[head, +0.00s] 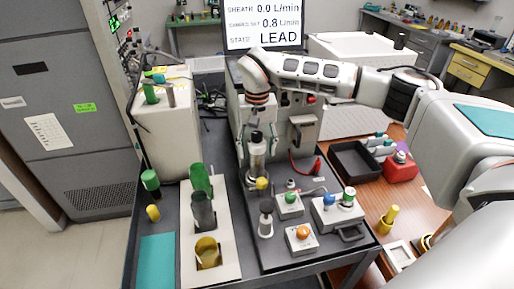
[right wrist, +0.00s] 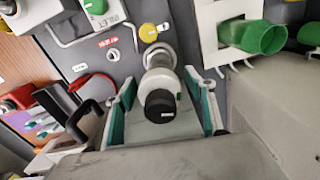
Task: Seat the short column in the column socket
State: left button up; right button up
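A column (head: 257,157) with a black cap and a pale, silvery body stands upright near the middle of the cart. It also shows in the right wrist view (right wrist: 160,88), lying between my fingers. I take it as the short column. My right gripper (head: 258,148) points down around it. In the right wrist view the green-padded fingers (right wrist: 160,82) are apart, with a gap on each side of the column. The column's foot is behind a yellow knob (head: 262,183), and I cannot tell whether it sits in a socket. My left gripper is not in view.
A white rack (head: 222,228) with green, grey and yellow cups stands left of the column. A small dark-topped fitting (head: 266,222) and boxes with green, blue and orange knobs stand in front.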

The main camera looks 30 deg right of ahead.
notch_tip(320, 180, up, 12)
jog(key=shift+r+b, duration=0.15)
jog(key=shift+b, duration=0.25)
dwell(0.4)
dwell(0.4)
